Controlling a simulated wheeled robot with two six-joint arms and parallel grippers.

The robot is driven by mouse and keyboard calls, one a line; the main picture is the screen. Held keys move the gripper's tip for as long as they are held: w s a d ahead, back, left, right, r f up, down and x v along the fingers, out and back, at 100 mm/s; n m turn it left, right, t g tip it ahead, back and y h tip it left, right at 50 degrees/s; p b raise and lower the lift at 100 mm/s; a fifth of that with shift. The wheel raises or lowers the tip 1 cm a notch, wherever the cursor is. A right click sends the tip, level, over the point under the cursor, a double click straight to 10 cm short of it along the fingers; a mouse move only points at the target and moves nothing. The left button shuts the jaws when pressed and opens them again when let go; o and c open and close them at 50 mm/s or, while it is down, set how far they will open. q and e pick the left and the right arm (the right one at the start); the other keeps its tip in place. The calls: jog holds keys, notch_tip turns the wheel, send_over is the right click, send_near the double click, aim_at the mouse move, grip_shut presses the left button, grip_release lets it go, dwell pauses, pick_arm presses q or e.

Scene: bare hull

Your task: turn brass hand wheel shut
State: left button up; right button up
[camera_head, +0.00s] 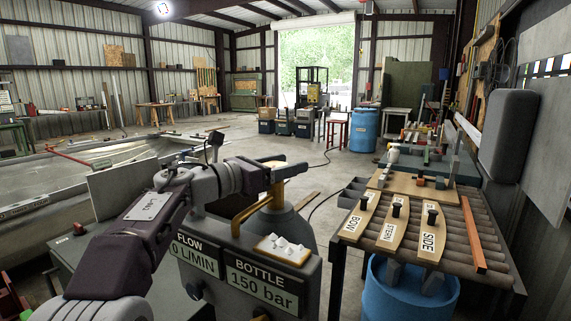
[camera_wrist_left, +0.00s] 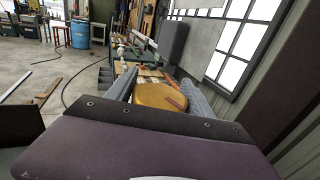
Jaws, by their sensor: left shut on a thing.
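A brass pipe (camera_head: 243,216) runs beside the bottle's neck. The panel in front (camera_head: 240,275) reads FLOW 0 L/MIN and BOTTLE 150 bar.
A roller table (camera_head: 475,232) on the right carries wooden boards labelled BOW, STERN and SIDE (camera_head: 429,240). A blue drum (camera_head: 405,292) stands under it. A small tray with white pieces (camera_head: 283,249) sits on the panel box. Open floor lies behind the bottle.

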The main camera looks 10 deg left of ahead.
pick_arm(q)
jog(key=o, duration=1.4)
jog(key=shift+c, duration=0.2)
notch_tip(320, 180, up, 5)
jog(key=p, duration=0.4)
jog(key=shift+p, duration=0.4)
jog(key=s+d+r+p, duration=0.1)
jog(key=s+d+r, duration=0.1)
jog(key=d, duration=0.3)
jog(key=s+d+r, duration=0.2)
jog(key=d+r, duration=0.2)
jog(key=d, duration=0.1)
jog(key=shift+s+d+p, duration=0.3)
jog(key=shift+d+p, duration=0.1)
